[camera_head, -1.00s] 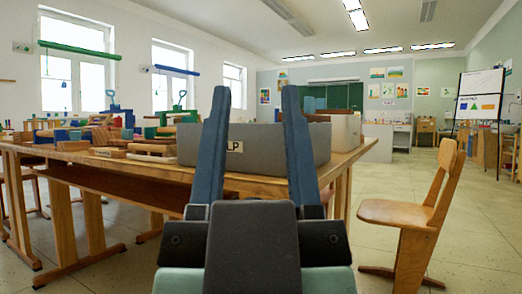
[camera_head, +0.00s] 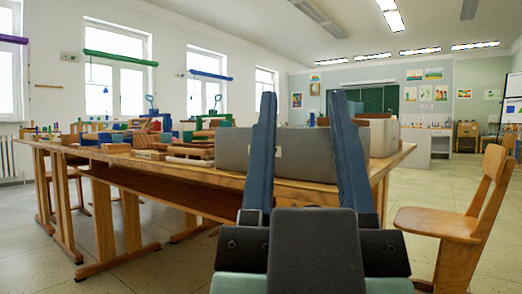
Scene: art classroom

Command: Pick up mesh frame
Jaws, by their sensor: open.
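I cannot make out a mesh frame for certain in this view. My gripper (camera_head: 303,98) is in the lower right half of the picture, empty, with its two long blue fingers pointing up and apart. Behind the fingers, a grey box (camera_head: 308,152) stands on the near right part of a wooden table (camera_head: 195,187). The left finger and the gripper body hide parts of the box and the table edge. I see no contact between my gripper and the box.
Wooden trays and blocks (camera_head: 190,152) crowd the table left of the grey box. A light box (camera_head: 382,137) stands at its right end. A wooden chair (camera_head: 452,222) stands at the right. Open floor (camera_head: 130,272) shows at the lower left.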

